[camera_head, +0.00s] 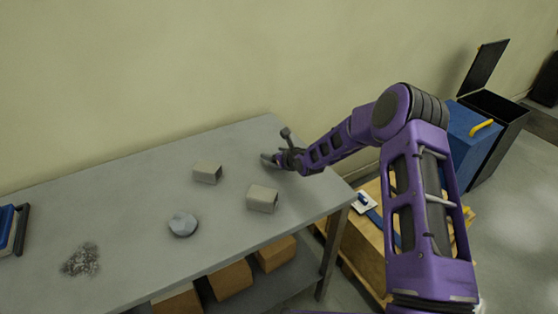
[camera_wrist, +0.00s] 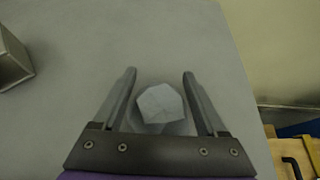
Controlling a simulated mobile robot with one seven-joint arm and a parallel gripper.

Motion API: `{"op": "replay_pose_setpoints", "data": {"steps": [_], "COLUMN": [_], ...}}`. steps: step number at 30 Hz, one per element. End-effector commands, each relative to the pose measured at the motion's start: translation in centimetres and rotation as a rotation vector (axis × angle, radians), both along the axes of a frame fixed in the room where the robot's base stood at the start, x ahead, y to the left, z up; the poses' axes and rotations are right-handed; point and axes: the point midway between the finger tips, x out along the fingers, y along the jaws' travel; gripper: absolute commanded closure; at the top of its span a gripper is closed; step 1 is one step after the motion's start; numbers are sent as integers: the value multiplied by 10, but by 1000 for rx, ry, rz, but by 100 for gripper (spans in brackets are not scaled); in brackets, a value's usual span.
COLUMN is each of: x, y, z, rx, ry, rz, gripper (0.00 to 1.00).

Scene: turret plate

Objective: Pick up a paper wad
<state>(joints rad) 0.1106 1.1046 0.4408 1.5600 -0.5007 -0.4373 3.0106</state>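A pale, faceted paper wad (camera_wrist: 160,103) shows in the wrist view between the two fingers of my gripper (camera_wrist: 159,73). The fingers are apart, with a visible gap on each side of the wad. In the head view my gripper (camera_head: 270,161) is low over the far right part of the grey table (camera_head: 130,180); the wad there is hidden by the gripper and arm. Another pale, faceted lump (camera_head: 183,224), perhaps also a paper wad, lies near the table's front middle, well away from my gripper.
Two square metal tube pieces (camera_head: 207,172) (camera_head: 262,198) lie left of and in front of my gripper. A pile of grey shavings (camera_head: 81,260) and a blue object (camera_head: 12,229) are at the left. Boxes (camera_head: 231,279) sit on the lower shelf. An open bin (camera_head: 492,118) stands right.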

Motion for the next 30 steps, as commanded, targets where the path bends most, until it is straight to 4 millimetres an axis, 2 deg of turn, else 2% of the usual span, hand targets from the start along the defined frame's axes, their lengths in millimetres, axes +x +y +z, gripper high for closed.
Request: {"op": "replay_pose_setpoints", "data": {"steps": [1, 9, 10, 16, 19, 30], "x": [0, 0, 0, 0, 1, 1], "y": [0, 0, 0, 0, -1, -1], "z": [0, 0, 0, 1, 8, 78], "rx": [0, 0, 0, 1, 1, 2], "ry": [0, 0, 0, -1, -2, -3], "rz": [0, 0, 0, 0, -2, -2], "gripper": [36, 85, 87, 88, 88, 88]}}
